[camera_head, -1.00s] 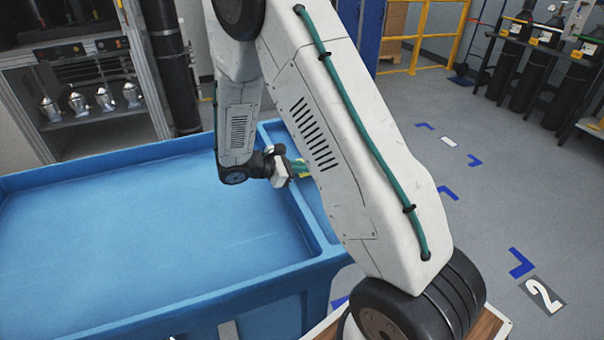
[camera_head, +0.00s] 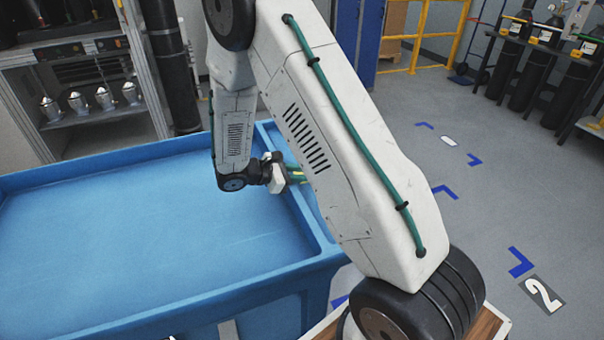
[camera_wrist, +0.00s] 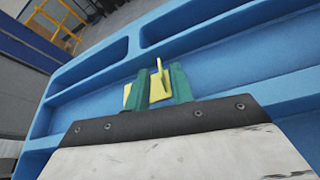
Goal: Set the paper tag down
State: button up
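The yellow paper tag (camera_wrist: 158,88) shows in the wrist view between the two green fingers of my gripper (camera_wrist: 159,84), with part of it sticking out to the left. The fingers look closed on it. In the head view my gripper (camera_head: 296,174) is at the right end of the blue cart, over its narrow side section, and only a sliver of yellow shows. My arm hides part of this area. I cannot tell the gap between the tag and the cart surface.
The blue cart (camera_head: 140,230) has a wide, empty top with a raised rim. Its recessed compartments (camera_wrist: 92,62) appear empty in the wrist view. A shelf with metal parts (camera_head: 85,110) stands behind left. Gas cylinders (camera_head: 525,75) and a yellow rail (camera_head: 440,35) stand behind right.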

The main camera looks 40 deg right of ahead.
jog(key=v, duration=1.1)
jog(key=s+r+m+g+y, duration=0.1)
jog(key=s+r+m+y, duration=0.65)
jog(key=s+r, duration=0.8)
jog(key=s+a+r+m+t+y, duration=0.2)
jog(key=s+a+y, duration=0.1)
jog(key=s, duration=0.3)
jog(key=s+a+r+m+t+y, duration=0.2)
jog(key=s+r+m+y, duration=0.1)
jog(key=s, duration=0.4)
jog(key=shift+s+a+t, duration=0.35)
jog(key=shift+a+t, duration=0.05)
